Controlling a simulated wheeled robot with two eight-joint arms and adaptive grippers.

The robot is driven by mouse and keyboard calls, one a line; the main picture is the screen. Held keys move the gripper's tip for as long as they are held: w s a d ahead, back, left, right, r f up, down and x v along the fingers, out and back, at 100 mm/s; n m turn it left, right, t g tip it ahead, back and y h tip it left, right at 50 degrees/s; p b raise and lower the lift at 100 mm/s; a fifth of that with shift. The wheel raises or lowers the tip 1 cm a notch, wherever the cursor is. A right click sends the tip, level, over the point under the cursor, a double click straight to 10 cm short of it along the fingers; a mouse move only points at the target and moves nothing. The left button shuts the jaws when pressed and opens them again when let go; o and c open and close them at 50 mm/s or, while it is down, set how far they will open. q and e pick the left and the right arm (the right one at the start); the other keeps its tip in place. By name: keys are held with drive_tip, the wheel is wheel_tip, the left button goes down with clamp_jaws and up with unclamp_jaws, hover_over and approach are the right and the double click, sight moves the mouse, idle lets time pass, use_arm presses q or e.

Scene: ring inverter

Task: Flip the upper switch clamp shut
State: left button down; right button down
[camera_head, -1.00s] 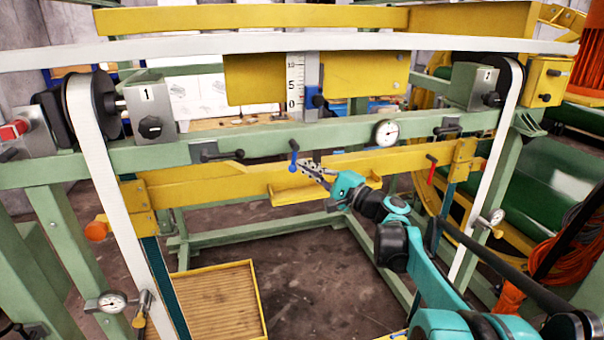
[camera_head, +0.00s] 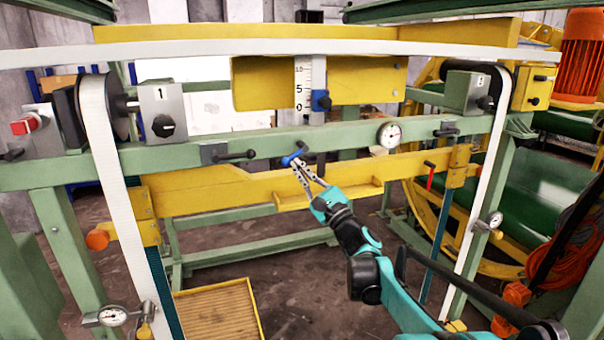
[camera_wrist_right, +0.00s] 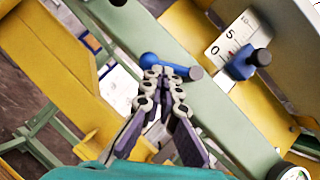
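A clamp lever with a blue ball end (camera_head: 287,161) sits on the green crossbeam at the middle; I take it for the switch clamp. It slants from its pivot at upper right down to the ball at lower left. In the right wrist view the blue lever (camera_wrist_right: 150,60) lies across my fingertips. My right gripper (camera_head: 299,164) is at this lever, fingertips drawn together against it; it also shows in the wrist view (camera_wrist_right: 165,74). I see no clear grip around the lever. A second blue knob (camera_head: 320,100) sits beside the scale. My left gripper is out of view.
A black-handled lever (camera_head: 235,155) is left on the green beam (camera_head: 345,140), with a round gauge (camera_head: 389,134) to the right. A yellow bar (camera_head: 215,190) runs below. A red lever (camera_head: 430,172) and a white belt (camera_head: 478,200) stand farther right.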

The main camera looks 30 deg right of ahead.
drive_tip(key=shift+w+a+r, duration=0.15)
drive_tip(key=shift+a+r, duration=0.35)
drive_tip(key=shift+a, duration=0.15)
drive_tip(key=shift+w+a+r+p, duration=0.1)
drive_tip(key=shift+a+r+p, duration=0.15)
drive_tip(key=shift+p, duration=0.1)
idle(0.4)
drive_tip(key=s+a+f+b, duration=0.1)
drive_tip(key=s+f+b, duration=0.2)
drive_tip(key=s+f, duration=0.6)
drive_tip(key=shift+a+f+b, duration=0.15)
drive_tip(key=shift+f+b, duration=0.1)
drive_tip(key=shift+b, duration=0.15)
